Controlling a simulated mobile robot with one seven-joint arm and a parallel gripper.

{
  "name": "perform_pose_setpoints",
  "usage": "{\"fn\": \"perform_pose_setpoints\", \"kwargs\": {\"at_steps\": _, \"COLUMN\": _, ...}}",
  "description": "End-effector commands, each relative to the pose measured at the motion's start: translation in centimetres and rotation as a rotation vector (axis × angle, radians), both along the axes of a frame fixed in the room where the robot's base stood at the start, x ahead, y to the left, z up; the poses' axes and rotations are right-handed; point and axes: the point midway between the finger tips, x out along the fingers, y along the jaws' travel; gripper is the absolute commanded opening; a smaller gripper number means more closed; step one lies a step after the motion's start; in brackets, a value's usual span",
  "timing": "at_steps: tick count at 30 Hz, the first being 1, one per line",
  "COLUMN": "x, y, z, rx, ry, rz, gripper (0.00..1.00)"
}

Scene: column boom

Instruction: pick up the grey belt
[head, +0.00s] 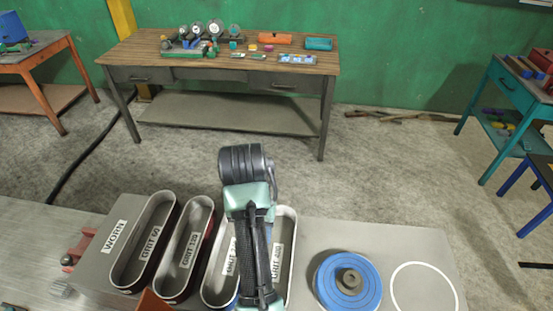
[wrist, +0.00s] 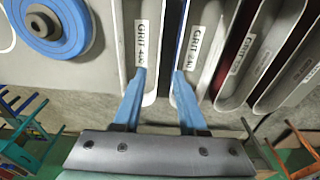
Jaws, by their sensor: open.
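Several oval belts stand on edge as open loops around grit labels on a grey bench top. The loop nearest the blue disc appears to be the grey belt (head: 293,262); its light grey rim also shows in the wrist view (wrist: 117,55). Its neighbour (wrist: 182,40) has a dark blue outer side, and the one after that is dark red. My gripper (wrist: 159,70) is open and empty above the bench. Its left finger lies over the grey loop's inside, its right finger over the blue loop's near edge. My arm hides part of both loops in the head view.
The blue disc (head: 346,281) with a dark hub sits right of the belts, beside a white painted ring (head: 424,289). A WORN label (head: 115,236) marks a bare spot at left. A workbench (head: 250,62) with tools stands behind, across open floor.

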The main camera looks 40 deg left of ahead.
Motion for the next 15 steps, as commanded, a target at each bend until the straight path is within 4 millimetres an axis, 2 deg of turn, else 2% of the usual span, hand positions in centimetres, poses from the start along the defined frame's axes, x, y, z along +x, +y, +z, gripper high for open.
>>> {"fn": "perform_pose_setpoints", "kwargs": {"at_steps": 1, "x": 0.1, "y": 0.1, "z": -1.4, "rx": 0.001, "ry": -0.001, "rz": 0.000, "gripper": 0.41}}
{"fn": "perform_pose_setpoints", "kwargs": {"at_steps": 3, "x": 0.2, "y": 0.1, "z": -2.3, "rx": 0.001, "ry": -0.001, "rz": -0.001, "gripper": 0.41}}
{"fn": "perform_pose_setpoints", "kwargs": {"at_steps": 15, "x": 0.7, "y": 0.3, "z": -6.1, "rx": 0.000, "ry": 0.000, "rz": -0.001, "gripper": 0.41}}
